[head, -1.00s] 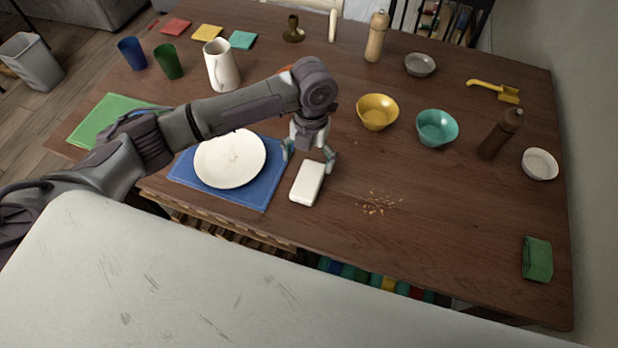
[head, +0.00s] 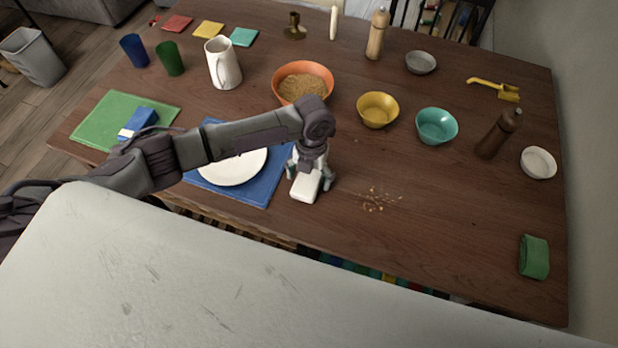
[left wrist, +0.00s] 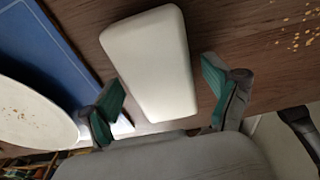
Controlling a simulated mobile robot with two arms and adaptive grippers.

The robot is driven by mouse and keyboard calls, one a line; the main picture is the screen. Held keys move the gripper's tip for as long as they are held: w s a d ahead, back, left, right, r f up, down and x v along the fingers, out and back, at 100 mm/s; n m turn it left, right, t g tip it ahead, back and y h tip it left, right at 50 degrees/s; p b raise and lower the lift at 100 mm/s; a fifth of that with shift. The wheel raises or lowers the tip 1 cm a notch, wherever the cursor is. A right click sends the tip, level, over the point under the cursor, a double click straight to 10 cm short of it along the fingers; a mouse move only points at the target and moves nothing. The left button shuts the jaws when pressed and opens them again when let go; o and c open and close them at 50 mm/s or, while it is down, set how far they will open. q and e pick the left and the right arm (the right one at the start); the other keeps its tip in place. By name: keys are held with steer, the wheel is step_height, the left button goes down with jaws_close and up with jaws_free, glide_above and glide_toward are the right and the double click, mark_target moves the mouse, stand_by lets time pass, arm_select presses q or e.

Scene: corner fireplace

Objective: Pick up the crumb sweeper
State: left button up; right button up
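The crumb sweeper appears to be the white rounded block (head: 304,189) lying on the dark wooden table, right of the blue placemat. It also shows in the left wrist view (left wrist: 150,65) as a smooth, pale oblong. My left gripper (head: 310,178) is over it, pointing down, with teal-padded fingers apart. In the left wrist view the fingers (left wrist: 165,98) stand open on either side of the block's near end, with gaps visible; I cannot tell whether they have reached its height. The arm hides the block's far part in the head view. My right gripper is not in view.
Crumbs (head: 376,199) lie right of the block. A white plate (head: 233,168) rests on the blue placemat (head: 262,190) to the left. An orange bowl (head: 303,68), yellow bowl (head: 378,110) and teal bowl (head: 437,126) stand behind.

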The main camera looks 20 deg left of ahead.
mark_target(309, 182)
arm_select(q)
steer(key=c, duration=1.1)
steer(key=shift+r, duration=0.2)
steer(key=shift+w+r, duration=0.1)
steer(key=shift+r, duration=0.2)
steer(key=r, duration=0.2)
steer(key=s+r, duration=0.1)
steer(key=shift+d+r+b, duration=0.3)
steer(key=shift+r+b, duration=0.05)
steer(key=shift+b, duration=0.05)
steer(key=s+d+r, duration=0.1)
steer(key=s+r, duration=0.1)
steer(key=s, duration=0.1)
steer(key=s+d+r, duration=0.2)
steer(key=s, duration=0.1)
steer(key=s+d+r, duration=0.2)
steer(key=s, duration=0.1)
steer(key=shift+s+d+r+b, duration=0.1)
steer(key=shift+s+r+b, duration=0.1)
steer(key=shift+b, duration=0.15)
